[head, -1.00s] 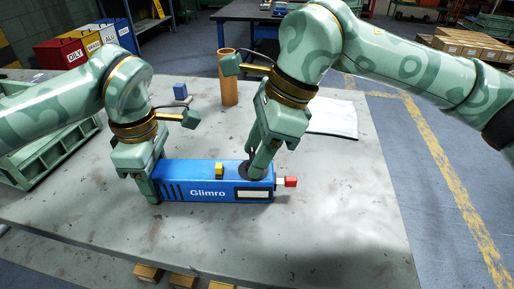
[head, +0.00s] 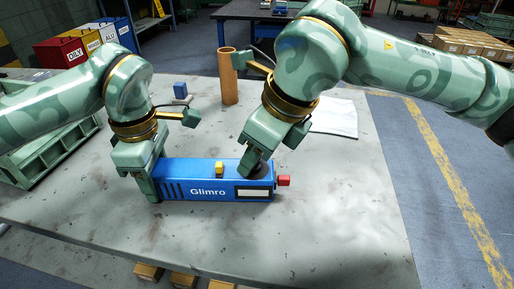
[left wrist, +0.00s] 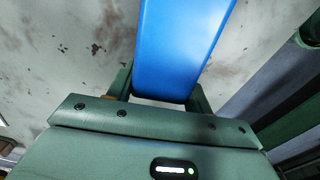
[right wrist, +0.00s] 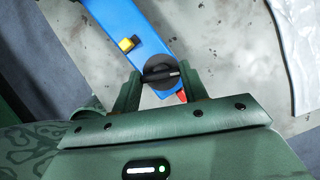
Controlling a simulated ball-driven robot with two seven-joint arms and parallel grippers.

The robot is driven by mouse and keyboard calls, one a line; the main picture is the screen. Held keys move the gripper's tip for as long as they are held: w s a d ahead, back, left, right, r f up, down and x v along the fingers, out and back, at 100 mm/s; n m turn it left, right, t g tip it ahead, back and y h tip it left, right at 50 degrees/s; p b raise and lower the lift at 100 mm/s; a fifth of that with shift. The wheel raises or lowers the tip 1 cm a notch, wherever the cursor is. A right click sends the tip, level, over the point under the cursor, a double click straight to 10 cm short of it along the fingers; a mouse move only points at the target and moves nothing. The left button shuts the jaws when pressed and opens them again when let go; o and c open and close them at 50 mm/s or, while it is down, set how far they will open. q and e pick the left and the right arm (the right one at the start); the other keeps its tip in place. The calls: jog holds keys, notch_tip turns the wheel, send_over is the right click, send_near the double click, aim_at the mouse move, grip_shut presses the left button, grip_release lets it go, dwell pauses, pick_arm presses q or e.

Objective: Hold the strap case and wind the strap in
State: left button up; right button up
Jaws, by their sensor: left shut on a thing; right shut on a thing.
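The strap case (head: 205,191) is a long blue box marked "Glimro" lying on the grey table. It has a yellow block (head: 219,168) on top and a red strap end (head: 283,181) at its right end, close against the case. My left gripper (head: 153,186) is shut on the case's left end; the left wrist view shows the blue case (left wrist: 180,45) between its fingers. My right gripper (head: 256,170) is shut on the black round knob (right wrist: 160,74) on top of the case near the right end. The knob's grip bar lies between the fingers.
A brown cylinder (head: 229,78) and a small blue block (head: 180,91) stand behind the case. A white sheet (head: 334,118) lies at the back right. A green crate (head: 50,150) is at the left. The table's front and right are clear.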

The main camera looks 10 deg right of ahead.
jog(key=shift+m, duration=0.5)
jog(key=o, duration=1)
jog(key=shift+r, duration=0.1)
jog(key=v, duration=1.1)
jog(key=shift+s+r, duration=0.25)
jog(key=shift+r, duration=0.1)
